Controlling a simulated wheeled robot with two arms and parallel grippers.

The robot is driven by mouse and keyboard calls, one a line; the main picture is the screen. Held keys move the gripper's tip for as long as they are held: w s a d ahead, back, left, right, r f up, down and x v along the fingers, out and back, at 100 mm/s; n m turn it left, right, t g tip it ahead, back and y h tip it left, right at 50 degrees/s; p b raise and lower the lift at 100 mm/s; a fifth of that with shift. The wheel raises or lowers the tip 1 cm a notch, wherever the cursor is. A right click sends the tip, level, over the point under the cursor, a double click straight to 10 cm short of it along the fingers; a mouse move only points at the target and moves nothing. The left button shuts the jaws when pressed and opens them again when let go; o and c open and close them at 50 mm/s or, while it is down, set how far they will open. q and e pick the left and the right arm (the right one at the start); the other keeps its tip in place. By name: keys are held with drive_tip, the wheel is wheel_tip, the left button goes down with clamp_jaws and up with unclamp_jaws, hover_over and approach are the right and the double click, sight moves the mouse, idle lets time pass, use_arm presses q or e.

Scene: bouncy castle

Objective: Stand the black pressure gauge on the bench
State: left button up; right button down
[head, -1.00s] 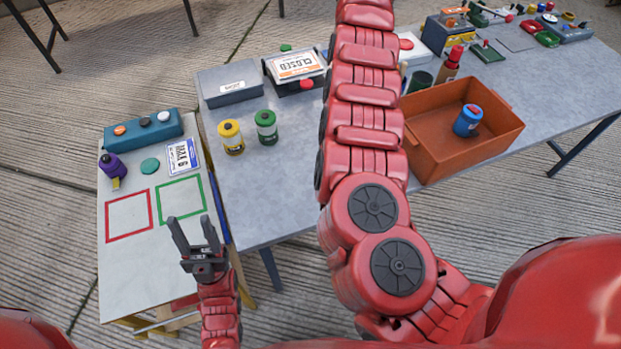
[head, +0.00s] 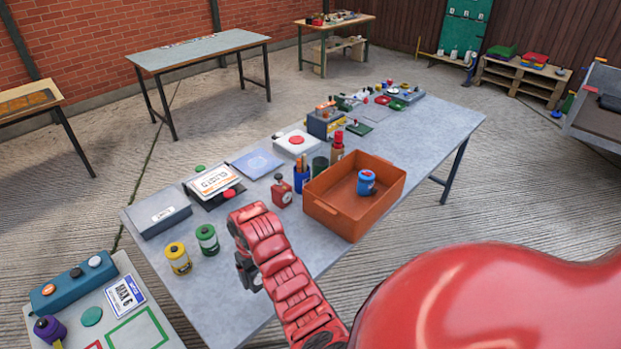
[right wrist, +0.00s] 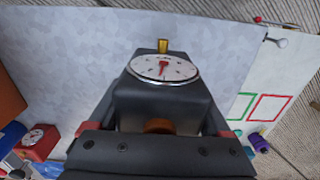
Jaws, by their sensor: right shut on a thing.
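In the right wrist view, my right gripper (right wrist: 160,130) is shut on the black pressure gauge (right wrist: 162,100). The gauge has a white dial with a red needle and a brass fitting at its far end. The bench (right wrist: 65,60) shows behind it; I cannot tell how high above the top the gauge is. In the head view, my right gripper (head: 248,270) is over the near part of the grey bench (head: 215,285), right of the green-lidded jar, and the arm largely hides the gauge. My left gripper is out of view.
Yellow (head: 178,258) and green (head: 207,239) jars stand left of my right gripper. A red gauge (head: 281,191), a closed sign (head: 213,181) and a grey box (head: 158,215) are behind. An orange bin (head: 335,222) holding a blue jar stands right. Bare bench lies around the gripper.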

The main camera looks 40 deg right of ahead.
drive_tip(key=s+a+f+p, duration=0.2)
drive_tip(key=s+a+f, duration=0.15)
drive_tip(key=s, duration=0.45)
drive_tip(key=w+a+b, duration=0.1)
drive_tip(key=w+b, duration=0.2)
drive_tip(key=w+a+f+b, duration=0.1)
drive_tip(key=w+b, duration=0.2)
drive_tip(key=w+a+f+b, duration=0.1)
drive_tip(key=w+b, duration=0.1)
drive_tip(key=w, duration=0.1)
drive_tip(key=shift+w+a+f+b, duration=0.1)
drive_tip(key=shift+w+f+b, duration=0.1)
drive_tip(key=shift+w+b, duration=0.2)
drive_tip(key=w, duration=0.1)
drive_tip(key=w+a+r+p, duration=0.1)
drive_tip(key=w, duration=0.1)
drive_tip(key=shift+a, duration=0.2)
drive_tip(key=shift+w+a+f, duration=0.1)
drive_tip(key=shift+w+a, duration=0.1)
drive_tip(key=shift+w, duration=0.3)
drive_tip(key=shift+w+a+f, duration=0.1)
drive_tip(key=shift+w+a, duration=0.05)
drive_tip(key=shift+w, duration=0.3)
drive_tip(key=shift+f+p, duration=0.15)
drive_tip(key=shift+p, duration=0.35)
wheel_tip(320, 180, down, 2)
drive_tip(key=shift+p, duration=0.35)
drive_tip(key=shift+f, duration=0.55)
drive_tip(key=shift+f, duration=0.15)
